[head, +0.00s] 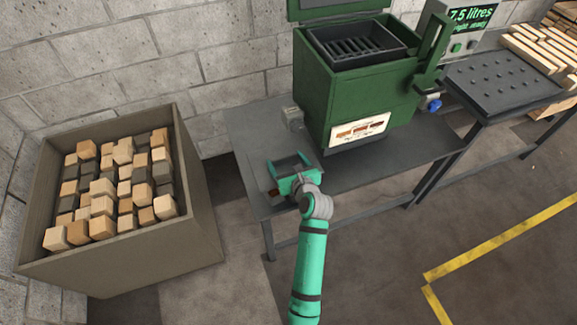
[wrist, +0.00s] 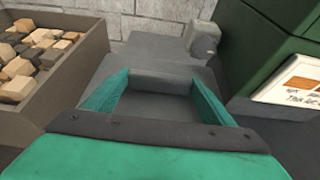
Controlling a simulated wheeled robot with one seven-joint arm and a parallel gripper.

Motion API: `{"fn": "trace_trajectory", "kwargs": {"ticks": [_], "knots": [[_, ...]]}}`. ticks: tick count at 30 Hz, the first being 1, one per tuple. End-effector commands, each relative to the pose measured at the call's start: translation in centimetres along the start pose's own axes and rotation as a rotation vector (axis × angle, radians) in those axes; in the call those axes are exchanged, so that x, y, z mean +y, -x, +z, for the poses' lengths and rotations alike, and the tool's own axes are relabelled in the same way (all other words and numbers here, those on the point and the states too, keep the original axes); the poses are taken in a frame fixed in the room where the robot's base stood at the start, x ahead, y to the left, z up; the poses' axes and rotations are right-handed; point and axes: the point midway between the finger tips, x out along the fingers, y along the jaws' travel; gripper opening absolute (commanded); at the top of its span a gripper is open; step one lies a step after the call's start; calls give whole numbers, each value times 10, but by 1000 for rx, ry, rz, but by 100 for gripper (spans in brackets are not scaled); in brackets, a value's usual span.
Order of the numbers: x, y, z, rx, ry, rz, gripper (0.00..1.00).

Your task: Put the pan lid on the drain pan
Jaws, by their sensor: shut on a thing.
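My gripper (head: 290,167) is low over the left end of the dark grey bench, in front of the green machine. In the wrist view its two green fingers stand wide apart, with a dark grey piece (wrist: 160,82) spanning between them. I take this piece for the pan lid; its dark colour blends with the bench behind it. My gripper is shut on it. I cannot pick out the drain pan for certain; a dark flat shape (head: 357,146) shows under the front of the green machine. Whether the held piece touches anything below is hidden.
The green machine (head: 345,90) stands on the bench (head: 250,140), with a light grey block (head: 292,118) at its left side. A large bin (head: 190,228) of wooden blocks stands to the left. A second table (head: 500,85) and a display box (head: 462,30) are at the right.

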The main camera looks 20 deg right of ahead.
Motion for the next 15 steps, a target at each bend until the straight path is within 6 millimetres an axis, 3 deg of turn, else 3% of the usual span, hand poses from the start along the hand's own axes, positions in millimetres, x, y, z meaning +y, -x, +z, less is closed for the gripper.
{"fn": "trace_trajectory", "kwargs": {"ticks": [8, 15], "knots": [[-13, -12, -11, -1, -2, -5, 52], [-8, -24, -37, 0, 0, 1, 52]]}}
